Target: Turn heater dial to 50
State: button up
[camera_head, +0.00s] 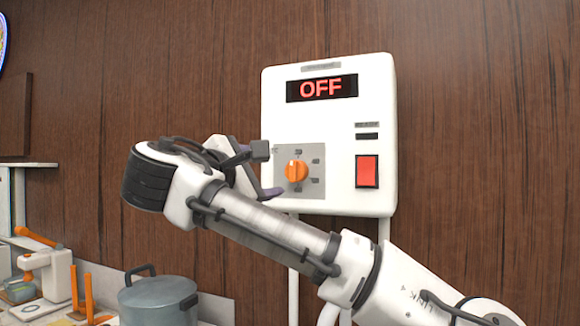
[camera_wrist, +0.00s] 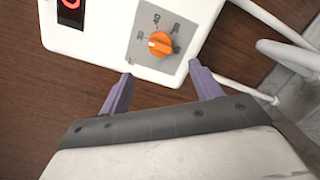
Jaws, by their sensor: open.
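The heater's white control box (camera_head: 328,125) hangs on the wood wall, and its display (camera_head: 321,88) reads OFF in red. The orange dial (camera_head: 296,170) sits on a grey plate at the lower left of the box. The dial (camera_wrist: 159,45) also shows in the wrist view, with its pale mark toward the left and printed labels around it. My gripper (camera_head: 265,172) is open in front of the box, just left of the dial. In the wrist view the purple fingers of my gripper (camera_wrist: 158,85) are apart, with the dial beyond their tips and between their lines. Nothing is between the fingers.
A red rocker switch (camera_head: 367,171) is on the box, right of the dial. White pipes (camera_head: 293,265) run down from the box. A lidded grey pot (camera_head: 158,300) and a white appliance with orange parts (camera_head: 45,270) stand on the counter at lower left.

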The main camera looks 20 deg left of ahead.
aim_at(290, 172)
jog(key=w+p, duration=0.1)
jog(key=w, duration=0.2)
jog(key=w+d+p, duration=0.1)
jog(key=w, duration=0.2)
jog(key=w+p, duration=0.1)
jog(key=w, duration=0.2)
jog(key=shift+w+d+r+p, duration=0.15)
jog(key=shift+w+d+p, duration=0.05)
jog(key=shift+w+p, duration=0.2)
jog(key=shift+w, duration=0.45)
jog(key=c, duration=0.9)
jog(key=shift+c, duration=0.2)
